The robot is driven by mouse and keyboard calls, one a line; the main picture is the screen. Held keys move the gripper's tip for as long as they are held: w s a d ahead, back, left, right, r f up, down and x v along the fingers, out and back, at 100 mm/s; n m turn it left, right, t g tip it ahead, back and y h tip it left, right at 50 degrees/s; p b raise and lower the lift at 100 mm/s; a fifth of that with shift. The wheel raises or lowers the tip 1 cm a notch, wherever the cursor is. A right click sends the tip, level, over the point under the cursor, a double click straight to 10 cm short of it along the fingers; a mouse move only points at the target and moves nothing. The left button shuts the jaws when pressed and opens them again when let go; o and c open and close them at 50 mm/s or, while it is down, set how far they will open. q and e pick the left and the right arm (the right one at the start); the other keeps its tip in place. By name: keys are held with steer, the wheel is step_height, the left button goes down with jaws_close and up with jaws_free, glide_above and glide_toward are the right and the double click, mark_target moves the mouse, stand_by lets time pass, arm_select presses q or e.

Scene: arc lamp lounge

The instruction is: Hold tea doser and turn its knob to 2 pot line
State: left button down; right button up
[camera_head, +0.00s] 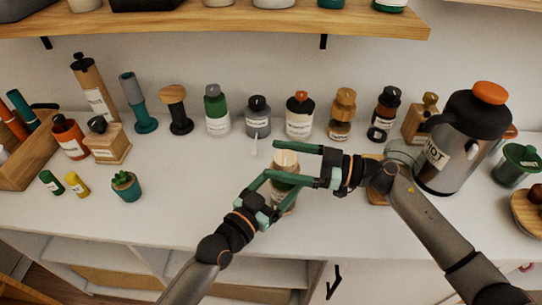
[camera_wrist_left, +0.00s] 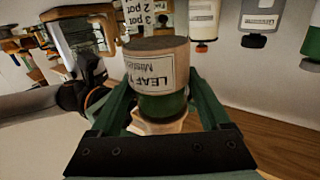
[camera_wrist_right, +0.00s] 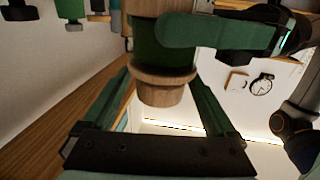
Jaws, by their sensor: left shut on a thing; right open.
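The tea doser stands upright at the counter's front middle, with a wooden knob (camera_head: 286,159) on top. Its labelled body, reading "LEAF T…", shows upside down in the left wrist view (camera_wrist_left: 160,70), with a green band beside the label. My left gripper (camera_head: 271,194) is shut on the doser from the front left. My right gripper (camera_head: 290,163) is open, coming from the right, with its fingers on either side of the knob. The knob also shows between those fingers in the right wrist view (camera_wrist_right: 160,92). Whether they touch it is unclear. Lettering "3 pot, 2 pot" (camera_wrist_left: 133,16) shows at the left wrist view's edge.
A row of bottles, including a white-labelled one (camera_head: 299,116), stands behind the doser. A large grey HOT flask (camera_head: 460,145) stands right, close to my right arm. A small potted plant (camera_head: 126,186) stands left. The counter between plant and doser is clear.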

steer(key=shift+w+a, duration=0.2)
steer(key=shift+a, duration=1)
steer(key=c, duration=1.4)
